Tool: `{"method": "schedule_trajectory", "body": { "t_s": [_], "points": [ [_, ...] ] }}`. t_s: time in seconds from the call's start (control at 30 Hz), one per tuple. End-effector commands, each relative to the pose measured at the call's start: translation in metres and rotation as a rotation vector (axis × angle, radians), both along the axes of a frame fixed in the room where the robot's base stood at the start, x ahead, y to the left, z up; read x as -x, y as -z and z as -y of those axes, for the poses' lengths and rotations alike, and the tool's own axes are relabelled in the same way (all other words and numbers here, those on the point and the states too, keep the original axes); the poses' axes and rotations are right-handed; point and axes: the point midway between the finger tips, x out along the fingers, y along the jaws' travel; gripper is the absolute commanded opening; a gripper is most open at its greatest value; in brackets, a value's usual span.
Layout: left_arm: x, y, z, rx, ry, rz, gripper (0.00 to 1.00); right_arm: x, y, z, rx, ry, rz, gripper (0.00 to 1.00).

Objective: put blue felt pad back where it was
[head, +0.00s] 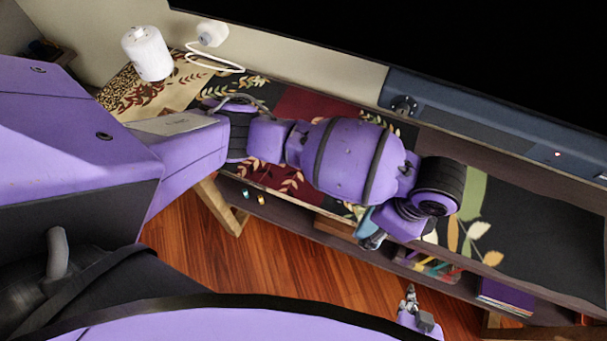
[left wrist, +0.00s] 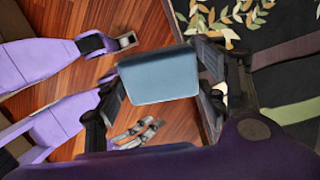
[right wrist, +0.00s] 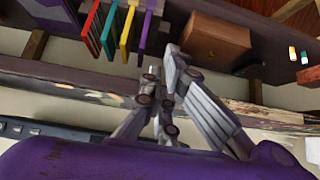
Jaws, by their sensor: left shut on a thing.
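The blue felt pad (left wrist: 158,75) is a pale blue block between the fingers of my left gripper (left wrist: 163,88) in the left wrist view. In the head view the pad (head: 364,222) is partly hidden by my left wrist. My left gripper (head: 372,240) is shut on it, and holds it near the front edge of the patterned desk top. My right gripper (head: 410,297) is lower, over the floor side. In the right wrist view its fingers (right wrist: 162,62) are close together with nothing seen between them; whether they are fully shut is unclear.
Below the desk top (head: 530,240) runs a shelf with upright coloured folders (right wrist: 115,30), a brown box (right wrist: 215,40) and two small bottles (right wrist: 298,56). Purple books (head: 505,297) lie to the right. A white canister (head: 147,53) stands at the far left. The dark right part of the top is bare.

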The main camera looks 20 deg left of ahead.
Motion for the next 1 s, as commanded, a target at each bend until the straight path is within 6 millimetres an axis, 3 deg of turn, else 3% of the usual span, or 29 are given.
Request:
{"method": "schedule_trajectory", "body": {
  "t_s": [0.1,0.27,0.67,0.8,1.0],
  "points": [
    [0.007,-0.001,-0.004,0.092,-0.13,-0.004,0.45,0.0,0.0,-0.001,-0.001,-0.001,0.0,0.0],
    [0.0,0.001,-0.004,0.164,-0.177,-0.004,0.45,-0.001,0.0,-0.001,-0.001,-0.002,0.001,0.0],
    [-0.087,0.041,-0.028,0.169,-0.179,-0.005,0.45,0.0,0.005,0.001,0.002,-0.001,-0.003,0.0],
    [-0.106,0.071,-0.033,0.169,-0.175,-0.007,0.45,0.003,0.011,0.001,0.004,0.001,-0.011,0.0],
    [-0.123,0.09,-0.038,0.17,-0.174,-0.006,0.45,0.001,0.013,0.002,0.005,0.002,-0.009,0.0]
  ]
}}
